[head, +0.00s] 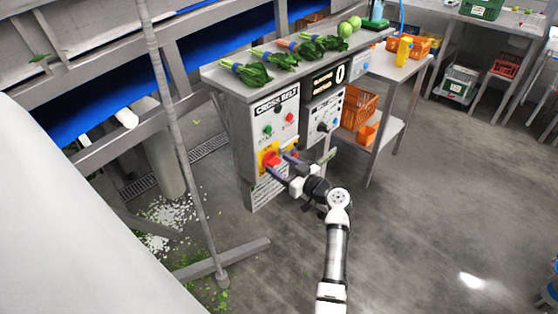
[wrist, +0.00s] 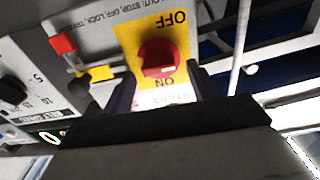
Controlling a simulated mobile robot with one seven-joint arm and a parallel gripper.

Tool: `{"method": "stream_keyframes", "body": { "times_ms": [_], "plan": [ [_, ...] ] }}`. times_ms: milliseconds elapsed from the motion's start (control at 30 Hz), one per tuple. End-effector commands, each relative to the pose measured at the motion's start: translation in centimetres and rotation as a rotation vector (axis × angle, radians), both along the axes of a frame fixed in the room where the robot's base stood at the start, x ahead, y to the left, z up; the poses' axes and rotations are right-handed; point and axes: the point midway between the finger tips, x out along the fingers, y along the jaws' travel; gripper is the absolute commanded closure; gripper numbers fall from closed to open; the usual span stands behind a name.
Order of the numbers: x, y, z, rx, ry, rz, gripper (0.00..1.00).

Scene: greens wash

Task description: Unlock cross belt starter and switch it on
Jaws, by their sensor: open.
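The cross belt starter cabinet (head: 268,117) stands in the middle of the head view. A pale mark on the red switch faces the ON side. My gripper (wrist: 160,80) is open, its fingers on either side of the switch's near edge; I cannot tell whether they touch it. A small red block (wrist: 62,43), possibly a padlock, and a yellow piece (wrist: 97,73) are beside the plate. In the head view, my gripper (head: 284,164) partly hides the switch.
Leafy greens (head: 255,74) lie on the cabinet top. A second panel with a display (head: 328,77) adjoins it at right, with a black knob (wrist: 12,88). A slanted post (head: 178,130) stands left. An orange crate (head: 360,106) sits behind.

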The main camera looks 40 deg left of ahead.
Motion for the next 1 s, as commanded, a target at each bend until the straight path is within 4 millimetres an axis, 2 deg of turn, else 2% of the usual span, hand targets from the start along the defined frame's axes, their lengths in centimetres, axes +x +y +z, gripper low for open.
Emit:
{"method": "stream_keyframes", "body": {
  "times_ms": [133,467,800,1000],
  "plan": [
    [0.06,1.16,0.02,-0.001,0.001,0.000,0.41],
    [0.12,1.39,-0.04,0.000,0.001,-0.001,0.42],
    [0.12,1.36,-0.03,0.000,0.001,-0.001,0.86],
    [0.11,1.35,-0.09,0.001,0.013,-0.001,0.86]
  ]
}}
